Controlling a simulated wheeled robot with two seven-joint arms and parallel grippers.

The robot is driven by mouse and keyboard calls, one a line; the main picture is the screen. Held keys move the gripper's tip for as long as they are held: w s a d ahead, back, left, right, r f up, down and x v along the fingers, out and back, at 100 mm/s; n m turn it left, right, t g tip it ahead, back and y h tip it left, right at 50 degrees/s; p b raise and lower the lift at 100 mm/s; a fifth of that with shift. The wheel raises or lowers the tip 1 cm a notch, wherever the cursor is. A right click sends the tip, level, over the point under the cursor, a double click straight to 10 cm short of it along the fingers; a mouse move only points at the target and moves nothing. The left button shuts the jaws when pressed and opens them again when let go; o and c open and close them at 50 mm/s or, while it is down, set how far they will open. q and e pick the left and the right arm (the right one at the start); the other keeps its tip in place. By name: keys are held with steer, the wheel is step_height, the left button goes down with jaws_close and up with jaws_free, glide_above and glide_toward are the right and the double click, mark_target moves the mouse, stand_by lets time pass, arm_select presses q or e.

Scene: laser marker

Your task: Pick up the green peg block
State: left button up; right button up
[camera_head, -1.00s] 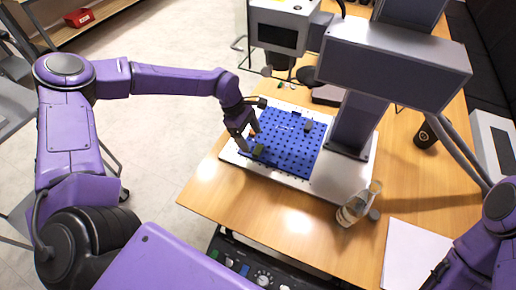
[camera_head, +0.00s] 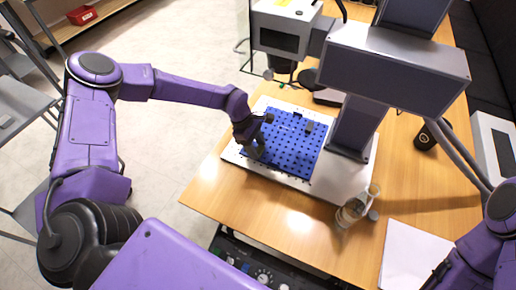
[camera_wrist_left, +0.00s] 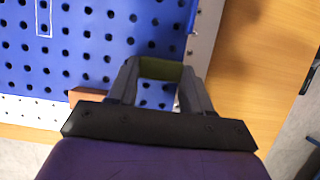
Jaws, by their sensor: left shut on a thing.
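The green peg block (camera_wrist_left: 160,70) shows in the left wrist view as an olive-green piece between the fingertips of my left gripper (camera_wrist_left: 155,85). The gripper is shut on it, low over the blue pegboard (camera_wrist_left: 100,35). In the head view my left gripper (camera_head: 256,150) is at the near left part of the pegboard (camera_head: 294,150) and hides the block. I cannot tell whether the block still touches the board. My right arm enters at the lower right, with its gripper out of view.
A brown-orange block (camera_wrist_left: 88,95) lies beside the left finger. The laser marker's grey column (camera_head: 352,125) and head (camera_head: 395,65) rise to the right. A glass bottle (camera_head: 352,210) stands near the front edge.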

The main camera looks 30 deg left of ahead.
mark_target(262, 151)
arm_select(q)
steer(key=shift+r, duration=0.2)
step_height(262, 151, up, 3)
steer(key=shift+s+b, duration=0.1)
steer(key=shift+b, duration=0.8)
steer(key=s+d+r+b, duration=0.2)
steer(key=s+d+r, duration=0.4)
steer(key=s+r, duration=0.3)
steer(key=s, duration=0.3)
steer(key=shift+s+r, duration=0.2)
steer(key=shift+r, duration=0.1)
